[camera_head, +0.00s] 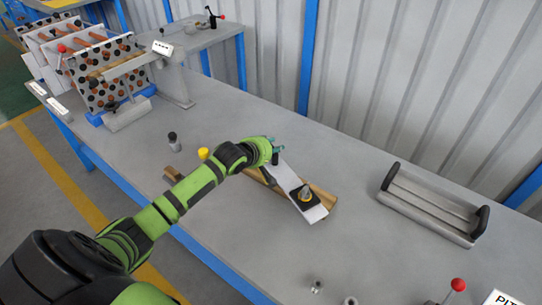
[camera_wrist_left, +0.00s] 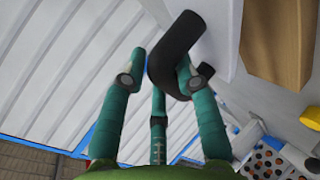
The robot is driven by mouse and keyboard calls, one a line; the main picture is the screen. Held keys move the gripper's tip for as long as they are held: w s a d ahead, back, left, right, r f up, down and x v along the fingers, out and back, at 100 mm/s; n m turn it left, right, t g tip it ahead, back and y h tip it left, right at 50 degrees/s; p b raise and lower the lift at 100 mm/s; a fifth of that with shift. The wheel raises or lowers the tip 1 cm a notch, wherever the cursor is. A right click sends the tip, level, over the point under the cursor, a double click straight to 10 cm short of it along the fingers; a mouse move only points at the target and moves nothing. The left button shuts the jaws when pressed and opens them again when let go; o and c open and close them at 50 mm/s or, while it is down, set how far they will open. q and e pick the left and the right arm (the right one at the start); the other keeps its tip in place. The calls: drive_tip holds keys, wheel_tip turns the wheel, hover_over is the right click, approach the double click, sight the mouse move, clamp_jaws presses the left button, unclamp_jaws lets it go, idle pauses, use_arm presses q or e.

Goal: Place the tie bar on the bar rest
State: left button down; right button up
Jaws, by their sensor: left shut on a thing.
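The tie bar (camera_head: 287,177) looks like the flat white bar lying slantwise on the bench, with a black handle near its far end and a black knob-like fitting (camera_head: 305,195) at its near end. My left gripper (camera_head: 271,149) is at its far end. In the left wrist view, the teal fingers (camera_wrist_left: 160,80) are shut around a black bent handle (camera_wrist_left: 178,48). A brown wooden piece (camera_head: 322,201) shows beside and partly under the bar; it may be the bar rest, but I cannot tell. Whether the bar touches it is unclear. My right gripper is not in view.
A grey tray with black ends (camera_head: 430,208) stands at right. A dark-topped cylinder (camera_head: 173,140) and a yellow-topped piece (camera_head: 203,153) stand near my arm. Racks with brown rods (camera_head: 100,65) stand at far left. Small metal parts and a red knob (camera_head: 458,285) are in front.

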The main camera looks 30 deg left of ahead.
use_arm(q)
drive_tip(key=shift+a+f, duration=0.25)
drive_tip(key=shift+a, duration=0.05)
drive_tip(key=shift+f, duration=1.75)
drive_tip(key=shift+d+f, duration=0.1)
drive_tip(key=c, duration=0.9)
unclamp_jaws()
drive_tip(key=shift+f, duration=0.2)
drive_tip(key=shift+s, duration=0.1)
drive_tip(key=shift+r, duration=0.1)
drive_tip(key=shift+r, duration=0.15)
drive_tip(key=p+v, duration=0.1)
drive_tip(key=v, duration=1.1)
